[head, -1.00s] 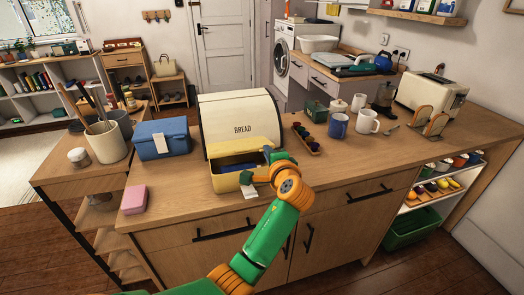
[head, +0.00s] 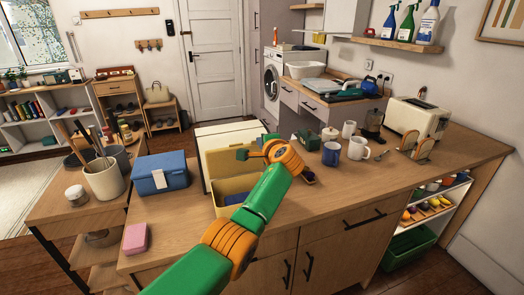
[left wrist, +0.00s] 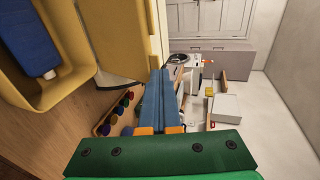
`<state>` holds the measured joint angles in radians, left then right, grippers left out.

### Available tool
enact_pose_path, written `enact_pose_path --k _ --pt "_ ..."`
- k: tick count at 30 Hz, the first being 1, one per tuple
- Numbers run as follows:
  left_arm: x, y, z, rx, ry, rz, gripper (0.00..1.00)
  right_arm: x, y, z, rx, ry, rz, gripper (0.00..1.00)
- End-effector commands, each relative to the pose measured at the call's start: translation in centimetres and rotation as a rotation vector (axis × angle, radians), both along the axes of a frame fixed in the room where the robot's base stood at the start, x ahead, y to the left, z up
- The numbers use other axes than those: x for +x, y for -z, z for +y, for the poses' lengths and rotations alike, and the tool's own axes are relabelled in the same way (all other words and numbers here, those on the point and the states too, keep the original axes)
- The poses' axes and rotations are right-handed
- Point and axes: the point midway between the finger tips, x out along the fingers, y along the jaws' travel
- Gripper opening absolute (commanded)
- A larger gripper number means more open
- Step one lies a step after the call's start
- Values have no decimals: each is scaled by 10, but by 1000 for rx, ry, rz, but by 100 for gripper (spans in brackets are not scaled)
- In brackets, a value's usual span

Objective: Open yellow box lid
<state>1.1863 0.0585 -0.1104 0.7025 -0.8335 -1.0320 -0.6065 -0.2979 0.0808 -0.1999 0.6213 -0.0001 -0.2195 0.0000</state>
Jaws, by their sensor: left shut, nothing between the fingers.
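The yellow box (head: 226,211) stands on the counter, and its yellow lid (head: 222,161) is raised about upright at the back. In the left wrist view the open box (left wrist: 76,78) is at the left, with the lid (left wrist: 118,38) beside it. A blue object with a white label (left wrist: 28,40) lies inside. My left gripper (head: 243,154) is shut and empty, in front of the raised lid in the head view. It also shows in the left wrist view (left wrist: 161,75). I cannot tell whether it touches the lid. My arm hides the box's right part. My right gripper is out of view.
The cream bread bin (head: 205,131) stands close behind the lid. A blue box (head: 160,173) and a pink block (head: 135,238) are to the left. A tray of colourful pods (left wrist: 118,113), a blue mug (head: 331,154) and a white mug (head: 358,148) are to the right.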

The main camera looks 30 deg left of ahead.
Motion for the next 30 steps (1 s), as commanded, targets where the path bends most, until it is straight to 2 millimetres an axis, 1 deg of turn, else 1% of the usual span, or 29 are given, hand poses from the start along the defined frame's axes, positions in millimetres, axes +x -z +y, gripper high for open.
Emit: enact_pose_path --k 1,2,3,4,13,17,22,27,30 --pt "0 1 -1 1 0 1 14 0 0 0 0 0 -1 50" --pt "0 2 -1 1 0 0 22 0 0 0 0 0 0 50" --pt "0 2 -1 1 0 0 33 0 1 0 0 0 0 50" --pt "0 2 -1 1 0 0 36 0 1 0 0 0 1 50" --pt "-1 2 -1 1 0 0 36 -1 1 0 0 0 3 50" --pt "-3 1 -5 2 1 -2 36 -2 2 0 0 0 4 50" --pt "-16 -4 -17 1 2 -3 36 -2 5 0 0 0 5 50" --pt "-35 -10 -37 -1 1 -4 36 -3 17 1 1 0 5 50" --pt "-43 -15 -45 0 1 -2 36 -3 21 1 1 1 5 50"
